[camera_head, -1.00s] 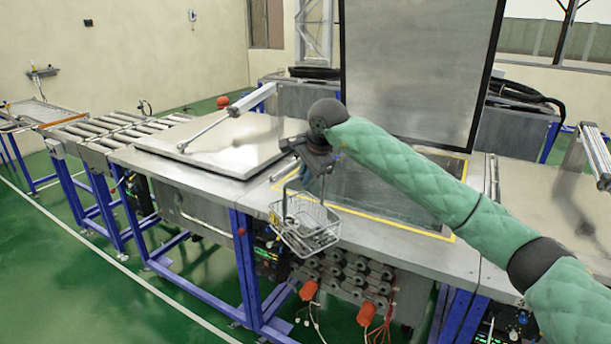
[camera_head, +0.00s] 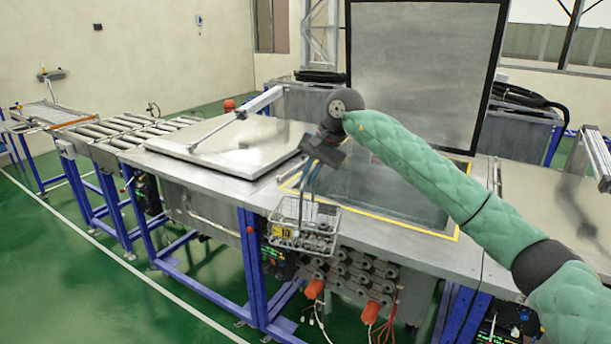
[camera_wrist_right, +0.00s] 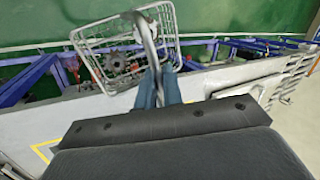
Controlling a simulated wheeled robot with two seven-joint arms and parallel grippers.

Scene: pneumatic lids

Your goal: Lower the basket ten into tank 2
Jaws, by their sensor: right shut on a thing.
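My right gripper (camera_head: 309,176) is shut on the handle of a wire basket (camera_head: 302,226) with a yellow tag reading 10. The basket hangs at the front edge of the bench, in front of the tank opening. In the right wrist view, the basket (camera_wrist_right: 128,45) holds dark metal parts, and the blue fingers (camera_wrist_right: 158,85) close on its handle. An open tank (camera_head: 385,192), edged with a yellow line, has its lid (camera_head: 425,65) raised upright behind it. I cannot read a number on the tank. My left gripper is out of view.
A closed lid (camera_head: 225,142) with an arm rod lies on the bench left of the open tank. A roller conveyor (camera_head: 120,132) runs further left. Cables and orange connectors (camera_head: 314,289) hang below the bench front. Another flat top (camera_head: 560,205) is at the right.

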